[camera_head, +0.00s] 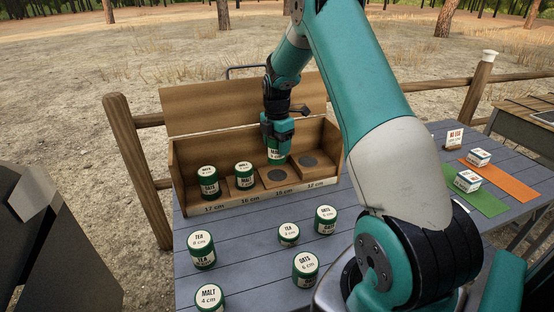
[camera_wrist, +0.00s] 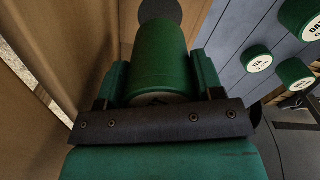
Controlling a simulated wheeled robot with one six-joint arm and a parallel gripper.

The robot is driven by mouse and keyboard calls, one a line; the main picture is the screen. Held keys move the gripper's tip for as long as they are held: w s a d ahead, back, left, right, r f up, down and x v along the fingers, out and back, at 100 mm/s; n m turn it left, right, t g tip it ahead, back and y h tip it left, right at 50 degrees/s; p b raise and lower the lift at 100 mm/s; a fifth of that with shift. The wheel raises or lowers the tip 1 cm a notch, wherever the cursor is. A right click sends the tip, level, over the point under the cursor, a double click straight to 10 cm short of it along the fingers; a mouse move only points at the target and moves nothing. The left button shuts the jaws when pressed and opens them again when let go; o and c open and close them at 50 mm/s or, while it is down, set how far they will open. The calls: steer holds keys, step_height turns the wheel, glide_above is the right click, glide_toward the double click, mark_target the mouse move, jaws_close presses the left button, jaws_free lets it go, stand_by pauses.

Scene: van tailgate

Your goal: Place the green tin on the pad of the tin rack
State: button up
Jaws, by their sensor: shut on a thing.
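The tin rack (camera_head: 181,177) is a wooden box with a raised back, on the grey table. My gripper (camera_head: 277,143) is shut on a green tin (camera_head: 277,158) with a white label. The held tin is upright over the third place from the left; a dark round pad (camera_head: 278,176) shows just below it, and I cannot tell if they touch. In the wrist view the tin (camera_wrist: 160,55) sits between my fingers. Another dark pad (camera_head: 307,161) at the right is bare. An oats tin (camera_head: 208,182) and a malt tin (camera_head: 244,176) stand in the two left places.
Several more green tins stand in front of the rack, among them a tea tin (camera_head: 201,250) and an oats tin (camera_head: 305,268). At the right lie a green mat (camera_head: 487,201) and an orange mat (camera_head: 510,182) with small white boxes. A wooden fence post (camera_head: 137,160) stands behind.

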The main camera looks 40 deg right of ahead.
mark_target(277, 159)
steer(key=shift+f, duration=2.85)
steer(key=shift+f, duration=0.2)
steer(key=o, duration=1)
steer(key=shift+r, duration=0.15)
